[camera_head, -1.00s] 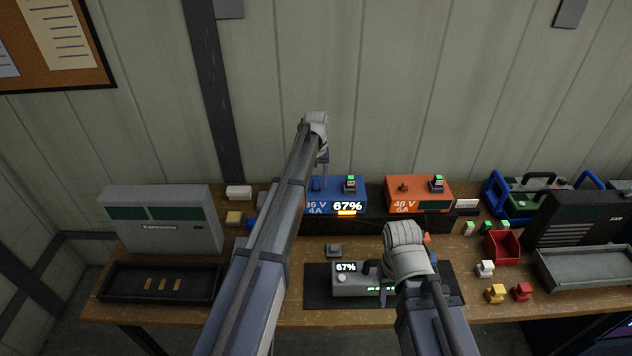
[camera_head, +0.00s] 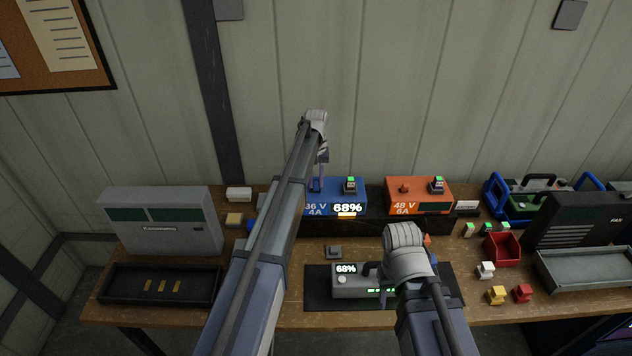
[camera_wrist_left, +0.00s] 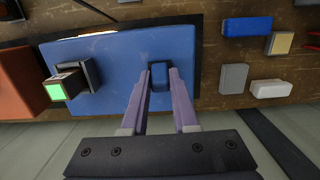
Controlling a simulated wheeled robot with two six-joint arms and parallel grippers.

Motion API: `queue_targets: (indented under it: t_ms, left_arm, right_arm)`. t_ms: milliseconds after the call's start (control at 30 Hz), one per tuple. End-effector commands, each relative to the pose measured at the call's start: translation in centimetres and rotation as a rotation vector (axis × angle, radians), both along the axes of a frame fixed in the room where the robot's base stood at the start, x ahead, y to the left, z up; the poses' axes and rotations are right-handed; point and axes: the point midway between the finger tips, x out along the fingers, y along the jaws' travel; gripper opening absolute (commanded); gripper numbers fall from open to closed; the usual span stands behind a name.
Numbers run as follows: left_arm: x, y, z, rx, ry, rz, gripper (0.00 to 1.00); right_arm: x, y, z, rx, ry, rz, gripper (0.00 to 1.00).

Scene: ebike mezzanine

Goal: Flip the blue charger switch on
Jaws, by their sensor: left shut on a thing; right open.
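The blue charger (camera_head: 334,191) stands on a dark shelf at the back of the bench, marked 36 V 4A, with a lit 68% display. My left gripper (camera_head: 319,183) is at its top left. In the left wrist view, the fingers of my left gripper (camera_wrist_left: 160,78) are shut on a small dark blue switch (camera_wrist_left: 160,73) on the charger's top. A block with a green light (camera_wrist_left: 62,88) sits beside it on the charger. My right gripper (camera_head: 384,292) is open by a grey battery (camera_head: 350,285) on a dark mat; its fingers are partly hidden.
An orange charger (camera_head: 418,190) stands to the right of the blue one. A grey cabinet (camera_head: 160,220) and a black tray (camera_head: 158,285) are at the left. A red bin (camera_head: 503,248) and small coloured blocks lie at the right. The wall is close behind the bench.

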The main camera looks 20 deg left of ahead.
Motion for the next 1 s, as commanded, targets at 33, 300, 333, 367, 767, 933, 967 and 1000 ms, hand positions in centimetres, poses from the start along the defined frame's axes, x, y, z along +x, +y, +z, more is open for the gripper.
queue_targets:
  t_ms: [33,300,333,367,767,933,967,1000]
  left_arm:
    - [0.51,0.06,-0.12,-0.008,0.023,0.0,0.0]
    - [0.23,0.07,-0.05,-0.017,0.056,0.0,0.0]
    - [0.23,0.07,-0.05,-0.016,0.057,0.0,0.0]
    - [0.23,0.07,-0.05,-0.016,0.056,0.0,0.0]
    - [0.22,0.06,-0.05,-0.016,0.056,0.0,0.57]
    - [0.22,0.06,-0.02,-0.016,0.056,0.0,0.57]
    - [0.23,0.07,0.03,-0.016,0.056,0.0,0.57]
    - [0.24,0.07,0.12,-0.016,0.056,0.0,0.57]
  right_arm:
    - [0.0,0.0,-0.18,0.0,0.0,0.0,0.5]
    - [0.0,0.0,-0.2,0.0,0.0,0.001,0.5]
    - [0.0,0.0,-0.2,0.0,0.0,0.001,0.5]
    - [0.0,0.0,-0.2,0.0,0.0,0.001,0.5]
    - [0.0,0.0,-0.2,0.0,0.0,0.001,0.5]
    - [0.0,0.0,-0.16,0.0,0.0,0.001,0.5]
    - [0.0,0.0,-0.12,0.0,0.0,0.001,0.5]
    - [0.0,0.0,-0.03,0.0,0.0,0.0,0.5]
